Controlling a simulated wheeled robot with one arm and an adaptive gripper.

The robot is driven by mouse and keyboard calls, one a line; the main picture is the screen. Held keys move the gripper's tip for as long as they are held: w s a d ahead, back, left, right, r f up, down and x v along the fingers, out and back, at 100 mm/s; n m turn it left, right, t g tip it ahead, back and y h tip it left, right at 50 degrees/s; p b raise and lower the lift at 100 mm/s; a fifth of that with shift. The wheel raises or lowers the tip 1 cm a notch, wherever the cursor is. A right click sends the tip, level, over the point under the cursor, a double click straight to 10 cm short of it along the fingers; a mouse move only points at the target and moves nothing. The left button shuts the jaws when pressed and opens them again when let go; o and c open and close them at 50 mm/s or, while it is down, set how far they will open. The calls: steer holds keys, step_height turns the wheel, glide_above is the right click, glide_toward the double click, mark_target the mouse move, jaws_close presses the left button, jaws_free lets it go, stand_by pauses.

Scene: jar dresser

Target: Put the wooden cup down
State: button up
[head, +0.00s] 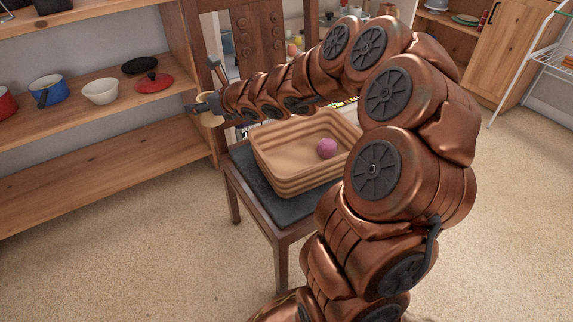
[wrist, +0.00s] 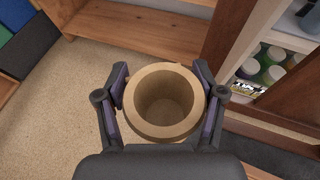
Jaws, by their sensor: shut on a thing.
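The wooden cup (wrist: 164,125) is pale tan, round and hollow. In the wrist view I look into its open mouth, which appears empty. My gripper (wrist: 164,98) is shut on it, with one dark finger on each side. In the head view the cup (head: 211,112) is at the end of my outstretched arm, partly hidden by my gripper (head: 206,106). The cup is held in the air beside the wooden shelf unit, to the left of the chair. The floor shows below it in the wrist view.
A wooden chair with a dark seat (head: 262,195) bears a tan basket (head: 300,180) holding a pink ball (head: 327,148). The shelf unit at left holds a blue pot (head: 48,91), a cream bowl (head: 100,92) and a red lid (head: 154,83). Its lower shelf (head: 110,158) is bare.

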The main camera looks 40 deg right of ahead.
steer(key=shift+w+d+r, duration=0.25)
steer(key=shift+d, duration=0.25)
steer(key=w+d+r+p, duration=0.1)
steer(key=d+p, duration=0.3)
steer(key=d, duration=0.4)
steer(key=n+g+y+p, duration=0.7)
steer(key=n+y+p, duration=0.1)
steer(key=n+p, duration=0.1)
glide_above(279, 172)
steer(key=shift+f, duration=9.15)
steer(key=shift+f, duration=0.15)
steer(key=o, duration=1.3)
steer(key=shift+c, duration=0.2)
